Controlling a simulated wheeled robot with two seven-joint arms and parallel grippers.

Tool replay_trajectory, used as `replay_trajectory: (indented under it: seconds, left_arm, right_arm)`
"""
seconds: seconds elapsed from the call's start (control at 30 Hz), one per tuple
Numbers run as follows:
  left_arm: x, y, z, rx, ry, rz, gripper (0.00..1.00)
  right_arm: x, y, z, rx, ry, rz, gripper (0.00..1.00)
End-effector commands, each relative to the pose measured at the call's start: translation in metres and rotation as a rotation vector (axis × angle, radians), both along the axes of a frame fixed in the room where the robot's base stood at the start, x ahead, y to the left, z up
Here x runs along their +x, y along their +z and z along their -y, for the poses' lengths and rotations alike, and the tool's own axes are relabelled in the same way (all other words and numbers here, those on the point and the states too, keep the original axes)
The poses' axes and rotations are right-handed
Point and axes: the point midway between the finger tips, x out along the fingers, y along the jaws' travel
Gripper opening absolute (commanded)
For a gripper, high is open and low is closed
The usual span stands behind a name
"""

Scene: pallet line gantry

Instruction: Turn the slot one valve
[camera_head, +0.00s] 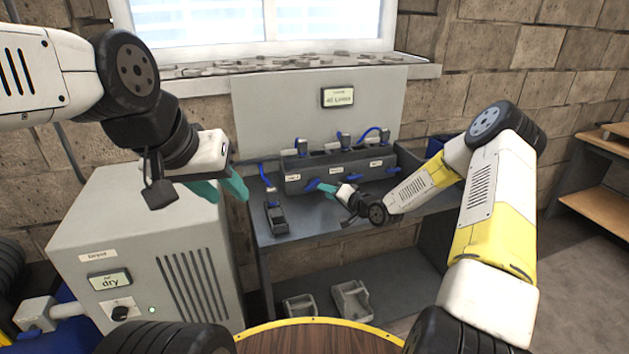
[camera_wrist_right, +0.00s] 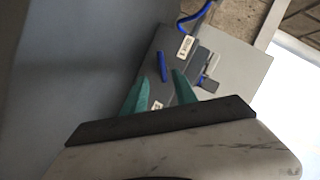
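A grey manifold (camera_head: 325,162) with several slots stands on the bench, with small white labels and blue valve handles on its front. The leftmost blue handle (camera_head: 311,185) is by the tips of my right gripper (camera_head: 322,186). In the right wrist view that blue handle (camera_wrist_right: 163,67) appears between the spread teal fingers of the right gripper (camera_wrist_right: 161,88), just beyond their tips. Whether they touch it I cannot tell. The label lettering is too small to read. My left gripper (camera_head: 222,189) is open and empty, held up to the left of the manifold.
A dark slotted part (camera_head: 277,217) with a blue hose lies on the bench's left end. A grey dryer cabinet (camera_head: 140,255) stands at left, under my left arm. Two grey bins (camera_head: 351,299) sit on the lower shelf.

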Motion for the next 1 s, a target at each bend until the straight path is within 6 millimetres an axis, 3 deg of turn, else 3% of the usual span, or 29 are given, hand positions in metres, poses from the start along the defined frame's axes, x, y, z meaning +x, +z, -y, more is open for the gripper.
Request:
replay_trajectory:
  seconds: [0.17, 0.6, 0.97, 1.0]
  left_arm:
    - [0.000, 0.000, 0.000, 0.000, 0.000, 0.000, 0.36]
    - [0.000, 0.000, 0.000, 0.000, 0.000, 0.000, 0.36]
    - [0.000, 0.000, 0.000, 0.000, 0.000, 0.000, 0.36]
    - [0.000, 0.000, 0.000, 0.000, 0.000, 0.000, 0.36]
  right_arm:
    - [0.008, 0.001, -0.007, 0.041, -0.006, 0.018, 0.34]
    - [0.056, -0.014, -0.042, 0.037, -0.006, 0.016, 0.34]
    - [0.061, -0.015, -0.046, 0.036, -0.006, 0.015, 0.34]
    - [0.061, -0.015, -0.045, 0.036, -0.006, 0.015, 0.26]
